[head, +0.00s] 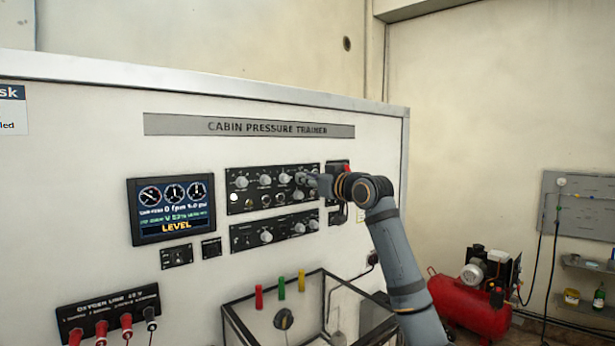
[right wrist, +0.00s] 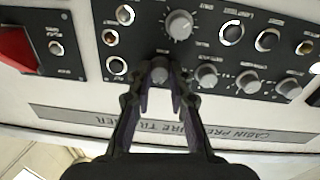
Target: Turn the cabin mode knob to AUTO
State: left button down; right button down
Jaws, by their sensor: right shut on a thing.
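The white panel headed CABIN PRESSURE TRAINER (head: 249,127) carries a black upper control panel (head: 236,178) with several grey knobs. My right gripper (head: 316,182) is at the right end of this panel. In the right wrist view, which is upside down, its two fingertips (right wrist: 160,72) are closed around the sides of a small grey knob (right wrist: 160,75). The fingers hide part of this knob and its markings. The labels are too small to read, so I cannot confirm its name or setting. My left gripper is not in view.
A larger grey knob (right wrist: 179,25) and a row of grey knobs (right wrist: 247,81) sit close to the fingers. A red switch guard (right wrist: 20,48) is on the neighbouring panel. A display reading LEVEL (head: 172,208) is left; a clear-sided box (head: 300,310) stands below.

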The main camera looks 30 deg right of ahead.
jog(key=shift+n, duration=0.9)
jog(key=shift+p, duration=0.3)
jog(key=c, duration=1.2)
grip_release()
jog(key=shift+s, duration=0.1)
jog(key=s, duration=0.7)
jog(key=shift+s+d, duration=0.15)
jog(key=shift+s, duration=0.1)
